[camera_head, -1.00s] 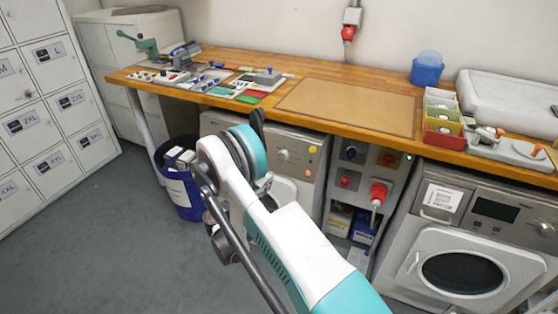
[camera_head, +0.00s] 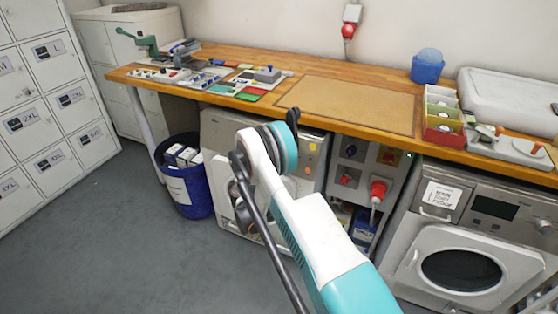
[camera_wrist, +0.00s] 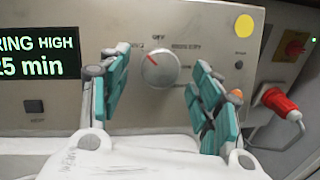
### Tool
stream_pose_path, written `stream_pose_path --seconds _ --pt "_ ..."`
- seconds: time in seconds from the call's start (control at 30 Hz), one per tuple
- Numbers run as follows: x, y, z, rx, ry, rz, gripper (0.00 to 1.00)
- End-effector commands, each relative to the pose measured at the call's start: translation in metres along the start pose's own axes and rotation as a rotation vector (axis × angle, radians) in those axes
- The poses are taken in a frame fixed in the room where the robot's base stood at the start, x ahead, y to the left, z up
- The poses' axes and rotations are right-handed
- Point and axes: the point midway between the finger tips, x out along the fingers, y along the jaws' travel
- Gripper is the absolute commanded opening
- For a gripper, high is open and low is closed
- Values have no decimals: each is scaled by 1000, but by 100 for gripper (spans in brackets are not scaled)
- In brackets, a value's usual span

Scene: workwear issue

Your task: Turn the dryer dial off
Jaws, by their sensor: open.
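The dryer (camera_head: 222,130) stands under the wooden worktop, partly hidden by my arm in the head view. In the wrist view, its round silver dial (camera_wrist: 160,71) sits on the grey front panel. A red mark on the dial points up and left, beside the printed "OFF" above. Contact with the dial cannot be told. In the head view my arm hides the dial.
A red plug (camera_wrist: 280,103) with a cable sticks out right of the dryer. A second machine (camera_head: 462,240) stands at right. The worktop (camera_head: 205,58) overhangs above. A blue bin (camera_head: 190,190) stands left of the dryer. The floor in front is clear.

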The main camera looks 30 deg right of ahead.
Motion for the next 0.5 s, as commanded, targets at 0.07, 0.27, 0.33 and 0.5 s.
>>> stream_pose_path --seconds 0.07,0.27,0.33,0.5 --pt "7 0 -1 0 0 1 58" --pt "13 0 0 0 0 1 58" --pt "13 0 1 0 0 1 58" --pt "12 0 1 0 0 1 47"
